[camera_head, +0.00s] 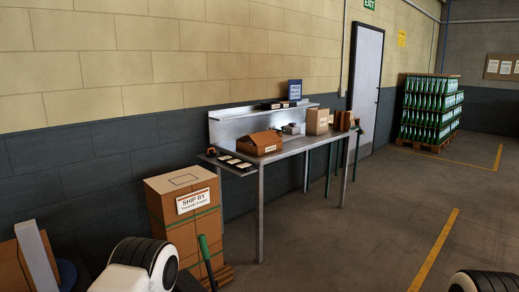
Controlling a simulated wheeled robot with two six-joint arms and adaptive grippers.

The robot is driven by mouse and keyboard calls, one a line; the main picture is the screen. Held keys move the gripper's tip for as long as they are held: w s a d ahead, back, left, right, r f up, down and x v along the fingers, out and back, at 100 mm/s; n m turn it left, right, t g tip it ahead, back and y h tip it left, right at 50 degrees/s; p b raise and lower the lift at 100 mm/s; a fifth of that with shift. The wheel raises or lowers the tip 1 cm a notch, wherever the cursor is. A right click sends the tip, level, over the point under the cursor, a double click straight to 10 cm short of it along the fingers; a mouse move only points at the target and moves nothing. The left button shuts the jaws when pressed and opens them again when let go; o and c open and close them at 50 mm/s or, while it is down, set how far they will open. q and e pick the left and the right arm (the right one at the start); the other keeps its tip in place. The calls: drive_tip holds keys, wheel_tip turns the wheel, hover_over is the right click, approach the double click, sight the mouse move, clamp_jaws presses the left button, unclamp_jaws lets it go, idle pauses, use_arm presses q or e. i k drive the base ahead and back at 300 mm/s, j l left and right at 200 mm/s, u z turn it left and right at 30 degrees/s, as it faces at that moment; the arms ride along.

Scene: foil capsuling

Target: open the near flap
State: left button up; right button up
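A brown cardboard carton (260,143) with a small white label sits on the metal bench (289,150), near its left end. Its top looks raised like a low roof, but the flaps are too small to tell apart or to say how far any stands open. Neither of my grippers shows. A white and black part of my own arm is at the lower left, and another is at the lower right corner.
A tall stack of cartons (165,216) marked "SHIP BY" stands left of the bench. A tan box (317,121) stands farther along it. A low tray (228,163) juts from its left end. Open floor (340,245) lies in front; a bottle pallet (430,112) stands far right.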

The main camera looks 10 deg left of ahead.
sight(264, 138)
drive_tip(key=i+l, duration=1.6)
drive_tip(key=i, duration=0.3)
drive_tip(key=i+l, duration=0.2)
drive_tip(key=i, duration=0.35)
drive_tip(key=i+l, duration=0.2)
drive_tip(key=i, duration=0.3)
